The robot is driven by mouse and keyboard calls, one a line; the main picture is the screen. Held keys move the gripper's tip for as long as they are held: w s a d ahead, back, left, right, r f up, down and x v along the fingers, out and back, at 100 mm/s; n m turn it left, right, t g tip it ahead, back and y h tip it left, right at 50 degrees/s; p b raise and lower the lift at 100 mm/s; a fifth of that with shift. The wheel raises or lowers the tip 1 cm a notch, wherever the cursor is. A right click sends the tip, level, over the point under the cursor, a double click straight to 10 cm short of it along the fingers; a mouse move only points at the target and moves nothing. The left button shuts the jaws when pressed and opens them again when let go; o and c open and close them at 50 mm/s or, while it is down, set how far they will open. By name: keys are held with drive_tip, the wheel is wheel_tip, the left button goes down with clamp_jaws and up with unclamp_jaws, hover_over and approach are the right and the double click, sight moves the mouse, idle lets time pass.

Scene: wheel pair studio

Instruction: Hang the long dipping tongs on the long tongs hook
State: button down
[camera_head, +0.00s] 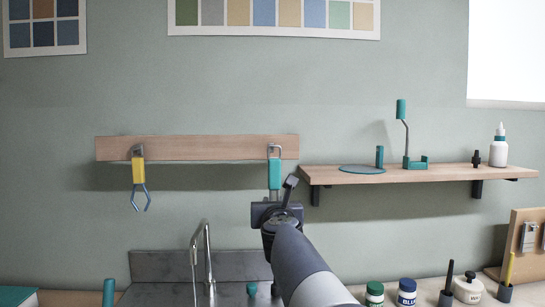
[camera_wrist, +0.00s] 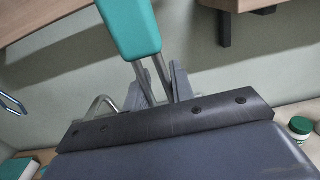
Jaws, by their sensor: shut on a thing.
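The long dipping tongs have a teal handle (camera_head: 275,174) and two thin metal legs. They stand upright, handle up, at the right-hand metal hook (camera_head: 274,149) on the wooden rail (camera_head: 205,148). The handle's top appears right at the hook, but I cannot tell whether it bears on it. My gripper (camera_head: 275,207) is below the handle. In the wrist view, my gripper (camera_wrist: 158,88) is shut on the metal legs just under the teal handle (camera_wrist: 130,25). The lower ends of the legs are hidden behind my gripper.
Yellow-handled tongs (camera_head: 138,171) hang on the rail's left hook. A wooden shelf (camera_head: 420,174) with a teal stand (camera_head: 407,150) and white bottle (camera_head: 499,148) is close at right. A faucet (camera_head: 207,250) rises below. Jars (camera_head: 406,291) stand on the counter at lower right.

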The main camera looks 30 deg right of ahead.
drive_tip(key=shift+p+x, duration=0.3)
drive_tip(key=shift+x, duration=2.5)
drive_tip(key=shift+d+r, duration=0.1)
drive_tip(key=shift+p+x, duration=0.35)
drive_tip(key=shift+x, duration=1.1)
drive_tip(key=shift+w, duration=0.15)
drive_tip(key=shift+f+b, duration=0.4)
drive_tip(key=shift+f, duration=0.05)
